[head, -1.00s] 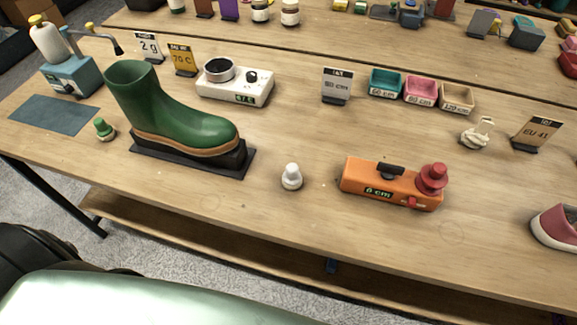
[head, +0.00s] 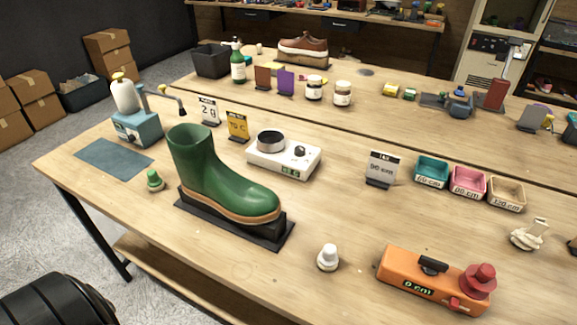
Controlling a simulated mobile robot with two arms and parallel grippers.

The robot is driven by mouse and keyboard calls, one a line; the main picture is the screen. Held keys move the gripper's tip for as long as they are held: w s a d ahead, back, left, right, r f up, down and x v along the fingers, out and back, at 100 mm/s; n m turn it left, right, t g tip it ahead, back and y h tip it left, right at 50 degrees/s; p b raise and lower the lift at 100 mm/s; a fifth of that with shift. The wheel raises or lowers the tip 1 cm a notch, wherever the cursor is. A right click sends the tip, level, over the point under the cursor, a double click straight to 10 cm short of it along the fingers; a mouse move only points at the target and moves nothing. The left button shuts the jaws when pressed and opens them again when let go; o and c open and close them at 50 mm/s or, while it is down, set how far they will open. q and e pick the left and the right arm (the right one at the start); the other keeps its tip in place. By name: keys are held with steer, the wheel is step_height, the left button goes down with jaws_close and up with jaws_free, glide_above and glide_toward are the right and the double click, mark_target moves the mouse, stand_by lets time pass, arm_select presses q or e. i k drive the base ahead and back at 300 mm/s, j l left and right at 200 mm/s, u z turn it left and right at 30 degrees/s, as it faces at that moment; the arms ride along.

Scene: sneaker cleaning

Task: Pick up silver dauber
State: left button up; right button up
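A small pale, whitish-silver knob-shaped piece (head: 328,257) stands upright near the front edge of the table, between the boot stand and the orange device. It is the closest match to the silver dauber, though its colour looks nearly white. A similar green piece (head: 154,181) stands to the left of the boot. Nothing is touching the pale piece. Neither of my grippers is in view.
A green boot (head: 205,175) sits on a black stand. An orange device (head: 400,268) with a red knob is right of the pale piece. Bare wood surrounds the pale piece.

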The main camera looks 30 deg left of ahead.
mark_target(327, 258)
steer(key=k+l+u, duration=0.1)
steer(key=l+u, duration=0.15)
steer(key=l, duration=0.15)
steer(key=k+l+u, duration=0.25)
steer(key=l, duration=0.15)
steer(key=k+l+u, duration=0.25)
steer(key=l, duration=0.15)
steer(key=i, duration=0.1)
